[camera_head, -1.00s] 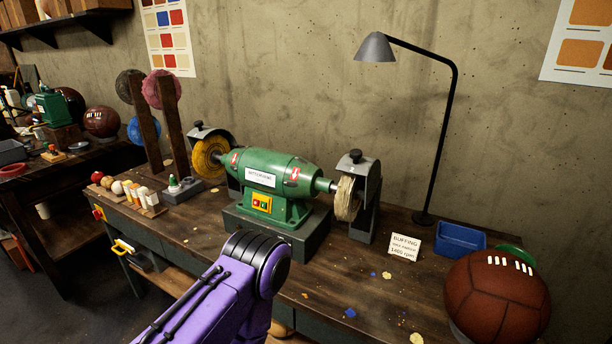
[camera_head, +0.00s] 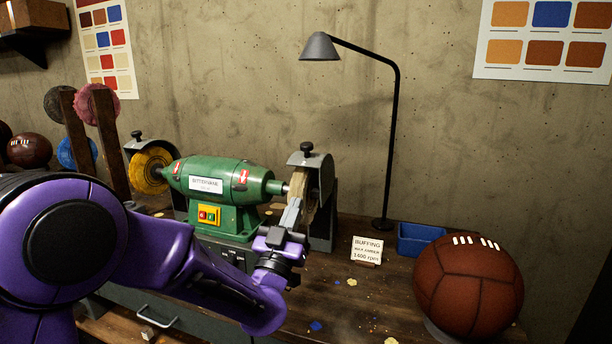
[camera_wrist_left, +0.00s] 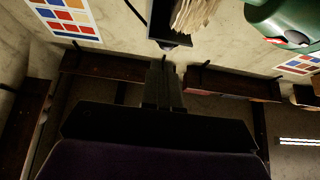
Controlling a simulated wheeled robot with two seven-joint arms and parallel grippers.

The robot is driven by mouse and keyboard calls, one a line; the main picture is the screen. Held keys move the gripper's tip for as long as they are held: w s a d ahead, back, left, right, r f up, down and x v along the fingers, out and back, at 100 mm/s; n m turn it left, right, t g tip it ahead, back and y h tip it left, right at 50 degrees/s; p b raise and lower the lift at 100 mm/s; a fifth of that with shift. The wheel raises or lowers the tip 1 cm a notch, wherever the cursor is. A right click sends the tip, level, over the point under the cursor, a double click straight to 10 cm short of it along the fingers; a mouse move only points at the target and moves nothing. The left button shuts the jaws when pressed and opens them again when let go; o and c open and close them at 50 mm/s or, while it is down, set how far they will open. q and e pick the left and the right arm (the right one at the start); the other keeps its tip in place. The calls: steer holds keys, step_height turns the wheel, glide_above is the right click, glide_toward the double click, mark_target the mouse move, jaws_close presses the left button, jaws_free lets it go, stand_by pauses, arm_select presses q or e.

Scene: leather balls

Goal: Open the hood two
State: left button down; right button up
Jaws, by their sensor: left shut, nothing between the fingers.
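The green buffing machine (camera_head: 222,186) stands on the bench with a hood at each end. The right hood (camera_head: 318,160) is a grey metal cover with a black knob on top, over a pale cloth wheel (camera_head: 298,181). The left hood (camera_head: 150,143) covers part of a yellow wheel (camera_head: 150,170). My left gripper (camera_head: 293,208) is shut and empty, pointing up in front of the pale wheel's lower part; I cannot tell if it touches. In the left wrist view its fingers (camera_wrist_left: 163,82) point toward the pale wheel (camera_wrist_left: 195,14) and the dark hood edge (camera_wrist_left: 158,30). My right gripper is not in view.
A black desk lamp (camera_head: 391,140) stands behind, right of the machine. A buffing sign (camera_head: 367,250), a blue bin (camera_head: 418,238) and a brown leather ball (camera_head: 468,285) are to the right. The bench front between sign and machine is mostly clear.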

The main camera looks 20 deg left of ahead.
mark_target(309, 167)
arm_select(q)
steer(key=p+x, duration=0.3)
steer(key=x, duration=0.6)
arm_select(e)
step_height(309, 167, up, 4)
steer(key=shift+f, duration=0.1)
